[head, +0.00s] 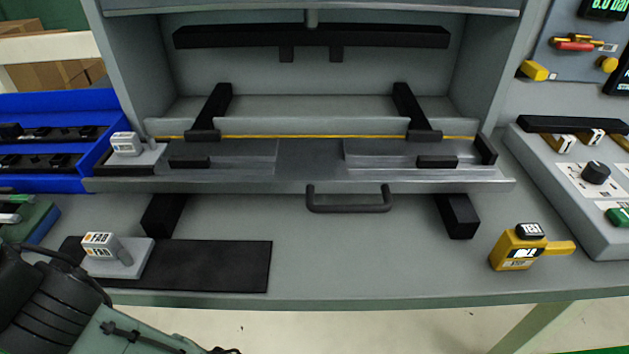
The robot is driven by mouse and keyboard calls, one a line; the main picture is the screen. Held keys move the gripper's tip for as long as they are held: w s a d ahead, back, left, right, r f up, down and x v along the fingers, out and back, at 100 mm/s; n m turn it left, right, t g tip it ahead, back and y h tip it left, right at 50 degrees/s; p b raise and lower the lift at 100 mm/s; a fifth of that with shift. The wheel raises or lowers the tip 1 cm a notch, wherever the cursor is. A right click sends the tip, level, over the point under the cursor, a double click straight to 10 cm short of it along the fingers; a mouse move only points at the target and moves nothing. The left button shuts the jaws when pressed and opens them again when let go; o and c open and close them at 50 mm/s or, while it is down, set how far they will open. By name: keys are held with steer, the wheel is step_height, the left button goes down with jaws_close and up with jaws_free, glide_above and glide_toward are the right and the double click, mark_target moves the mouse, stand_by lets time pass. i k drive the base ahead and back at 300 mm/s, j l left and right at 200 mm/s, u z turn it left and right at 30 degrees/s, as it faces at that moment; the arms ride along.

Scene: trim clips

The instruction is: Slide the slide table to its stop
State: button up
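The slide table (310,172) is a wide grey plate in the middle of the head view, at the front of an open grey cabinet. A dark U-shaped handle (349,208) is on its front edge. Two shallow grey fixture areas with black blocks lie on it, left and right. Black rails (459,216) run under it, and their ends show in front and behind. A thin yellow line (310,136) runs along its back. My gripper is not visible; only part of what looks like my arm shows at the lower left, apart from the handle.
A black mat (215,268) and a grey block with a labelled tag (100,244) lie front left. A yellow labelled device (515,252) stands front right. Blue bins (50,105) are at left, a control box (580,185) at right. The bench between mat and yellow device is clear.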

mark_target(423, 161)
steer(key=k+j, duration=0.75)
steer(key=j, duration=0.2)
steer(key=z, duration=0.05)
